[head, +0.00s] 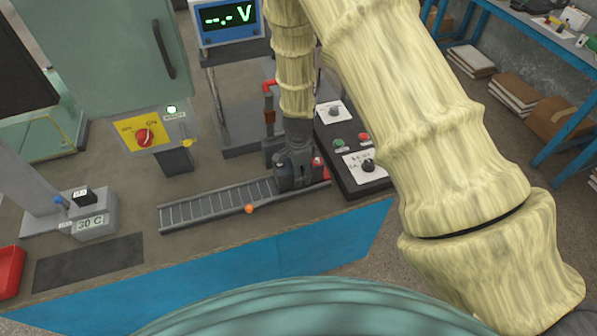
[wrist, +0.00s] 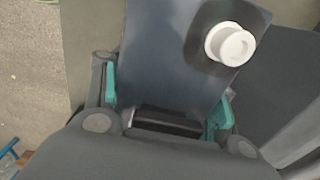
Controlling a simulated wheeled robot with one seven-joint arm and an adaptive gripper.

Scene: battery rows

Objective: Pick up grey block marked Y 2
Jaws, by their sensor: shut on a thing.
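My gripper (head: 298,172) is at the right end of a grey slatted rail (head: 215,206) on the bench in the head view. In the wrist view my gripper (wrist: 167,100) has its two teal fingertips on either side of a dark grey block (wrist: 170,50) and is shut on it. The block has a white round stub (wrist: 230,44) near one corner. No Y 2 mark shows on the visible face. In the head view my gripper hides the block, and I cannot tell whether it is clear of the surface below.
A black control box (head: 350,160) with knobs and buttons stands right of my gripper. A red-topped pipe (head: 269,100) rises behind it. A voltage display (head: 228,18) and a yellow switch panel (head: 142,135) stand farther back. An orange ball (head: 249,208) sits at the rail's front edge.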

